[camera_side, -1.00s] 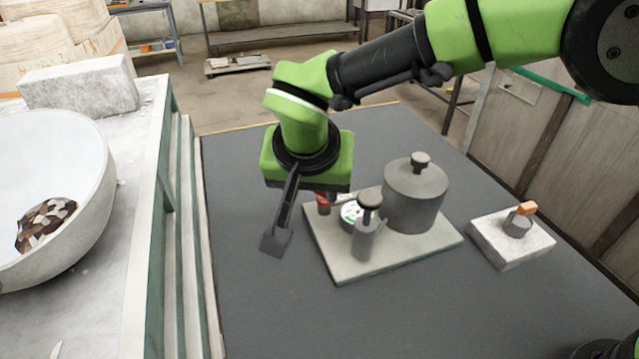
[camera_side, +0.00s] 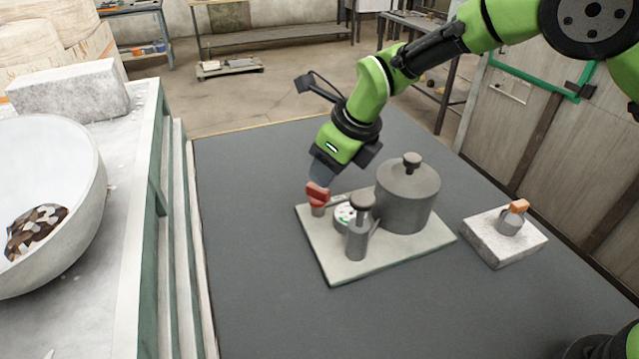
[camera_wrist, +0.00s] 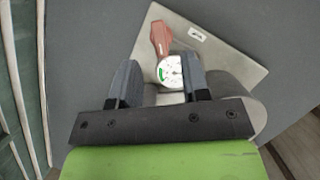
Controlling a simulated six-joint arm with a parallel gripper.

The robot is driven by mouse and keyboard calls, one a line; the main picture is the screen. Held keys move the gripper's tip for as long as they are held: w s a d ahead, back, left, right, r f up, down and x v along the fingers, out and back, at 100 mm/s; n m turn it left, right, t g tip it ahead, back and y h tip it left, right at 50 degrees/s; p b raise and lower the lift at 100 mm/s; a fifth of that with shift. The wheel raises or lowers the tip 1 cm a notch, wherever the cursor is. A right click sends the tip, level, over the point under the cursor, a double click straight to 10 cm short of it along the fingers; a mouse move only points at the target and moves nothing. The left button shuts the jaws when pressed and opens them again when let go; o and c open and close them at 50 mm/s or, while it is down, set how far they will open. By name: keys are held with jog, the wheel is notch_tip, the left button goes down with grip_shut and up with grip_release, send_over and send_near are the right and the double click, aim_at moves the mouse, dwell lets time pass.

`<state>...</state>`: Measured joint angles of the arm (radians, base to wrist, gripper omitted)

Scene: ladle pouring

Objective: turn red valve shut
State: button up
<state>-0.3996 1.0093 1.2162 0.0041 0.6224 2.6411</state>
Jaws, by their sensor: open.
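The red valve (camera_side: 318,193) stands on the back left part of a pale base plate (camera_side: 350,268), left of a round white gauge (camera_side: 345,216). My gripper (camera_side: 320,180) is tilted down, with its fingers just above and behind the red handle in the side view. In the wrist view, the red handle (camera_wrist: 160,38) lies beyond the fingertips, and the gauge (camera_wrist: 171,72) shows between the fingers. My gripper (camera_wrist: 158,63) is open there, with nothing between its pads. Whether a finger touches the valve, I cannot tell.
A grey lidded tank (camera_side: 408,195) and a grey cylinder with a knob (camera_side: 357,238) stand on the same plate. A stone block (camera_side: 495,242) with an orange-handled valve (camera_side: 517,208) sits to the right. A white bowl (camera_side: 75,160) is far left. The front of the dark table is clear.

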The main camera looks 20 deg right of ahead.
aim_at(318, 195)
jog(key=shift+x, duration=2.75)
jog(key=shift+s, duration=0.1)
jog(key=shift+c, duration=0.4)
grip_shut()
